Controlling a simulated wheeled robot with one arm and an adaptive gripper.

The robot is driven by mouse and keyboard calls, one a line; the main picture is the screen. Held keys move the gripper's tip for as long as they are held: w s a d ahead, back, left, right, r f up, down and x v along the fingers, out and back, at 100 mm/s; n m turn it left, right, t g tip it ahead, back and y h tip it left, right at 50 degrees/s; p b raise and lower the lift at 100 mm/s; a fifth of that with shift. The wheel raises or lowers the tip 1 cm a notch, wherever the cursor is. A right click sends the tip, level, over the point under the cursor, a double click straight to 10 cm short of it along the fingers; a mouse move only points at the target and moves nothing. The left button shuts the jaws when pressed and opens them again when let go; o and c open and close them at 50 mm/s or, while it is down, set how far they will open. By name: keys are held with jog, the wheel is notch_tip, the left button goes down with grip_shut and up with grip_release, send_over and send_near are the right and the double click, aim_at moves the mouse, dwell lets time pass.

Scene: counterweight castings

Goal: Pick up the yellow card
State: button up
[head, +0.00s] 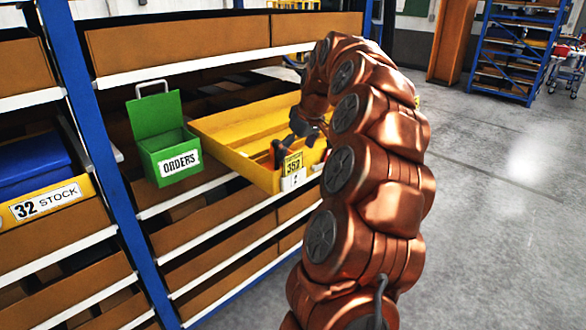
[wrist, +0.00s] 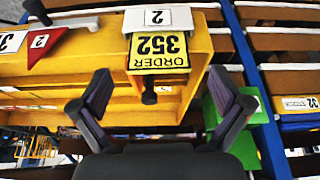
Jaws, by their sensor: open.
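The yellow card (head: 293,162), printed "ORDER 352", stands in a white holder (head: 293,181) on the front of the pulled-out yellow drawer (head: 240,160). In the wrist view the card (wrist: 158,52) shows upside down, below the white holder marked "2" (wrist: 158,18). My gripper (head: 303,130) is just above the card at the drawer's front end. In the wrist view my gripper (wrist: 160,82) is open, with one finger on each side of the card's line and nothing between them. The card looks clear of both fingers.
A green box marked "ORDERS" (head: 175,150) hangs left of the drawer; it also shows in the wrist view (wrist: 232,120). A black knob (wrist: 149,92) is close to the card. A red tag marked "2" (wrist: 45,45) is on the drawer. Open floor (head: 500,200) lies right.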

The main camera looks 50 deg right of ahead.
aim_at(294, 156)
jog(key=shift+p+x, duration=0.35)
jog(key=shift+x, duration=1.25)
jog(key=shift+s, duration=0.1)
jog(key=c, duration=1)
